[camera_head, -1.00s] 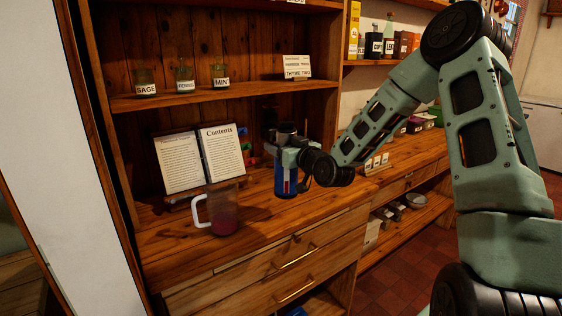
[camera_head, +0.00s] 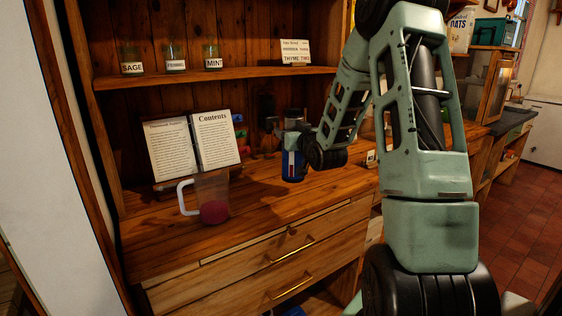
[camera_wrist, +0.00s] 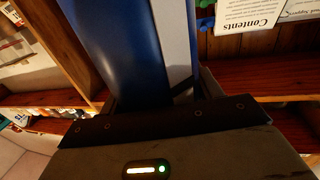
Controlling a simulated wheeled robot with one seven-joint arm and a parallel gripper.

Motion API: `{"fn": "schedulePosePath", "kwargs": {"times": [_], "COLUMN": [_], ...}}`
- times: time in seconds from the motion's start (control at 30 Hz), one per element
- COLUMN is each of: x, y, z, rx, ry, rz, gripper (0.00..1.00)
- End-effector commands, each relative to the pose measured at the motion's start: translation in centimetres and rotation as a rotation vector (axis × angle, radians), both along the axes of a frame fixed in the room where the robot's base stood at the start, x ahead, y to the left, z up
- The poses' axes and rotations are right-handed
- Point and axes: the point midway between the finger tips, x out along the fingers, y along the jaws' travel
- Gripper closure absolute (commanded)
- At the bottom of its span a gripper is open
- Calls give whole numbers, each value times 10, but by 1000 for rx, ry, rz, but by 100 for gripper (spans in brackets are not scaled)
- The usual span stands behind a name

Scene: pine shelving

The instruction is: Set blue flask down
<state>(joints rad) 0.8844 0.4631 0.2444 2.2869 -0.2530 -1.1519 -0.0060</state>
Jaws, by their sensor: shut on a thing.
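The blue flask (camera_head: 293,166) is upright over the wooden counter (camera_head: 262,206), right of a pitcher. Its base is close to the counter top; I cannot tell whether it touches. My gripper (camera_head: 291,141) is shut on the flask around its upper body, reaching in from the right. In the wrist view the blue flask (camera_wrist: 115,40) with a pale stripe fills the upper middle, against the dark gripper edge. The fingertips are mostly hidden there.
A glass pitcher (camera_head: 213,198) with dark red contents and a white handle stands left of the flask. An open book (camera_head: 193,146) leans behind it. Labelled jars (camera_head: 172,59) stand on the shelf above. The counter front between pitcher and flask is bare.

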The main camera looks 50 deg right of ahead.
Motion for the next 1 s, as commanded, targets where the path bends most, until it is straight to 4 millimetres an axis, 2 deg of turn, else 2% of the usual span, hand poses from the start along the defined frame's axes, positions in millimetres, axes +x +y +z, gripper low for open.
{"fn": "schedulePosePath", "kwargs": {"times": [0.2, 0.43, 0.93, 0.97, 1.0], "x": [1, 1, 1, 0, 0], "y": [0, 0, 1, 1, 1], "z": [-18, -49, -59, -58, -58], "rx": [-1, 0, -4, -2, -2], "ry": [-3, -1, -4, -1, -1], "rz": [1, 1, 1, 1, 1], "gripper": [100, 100, 100, 28, 17]}}
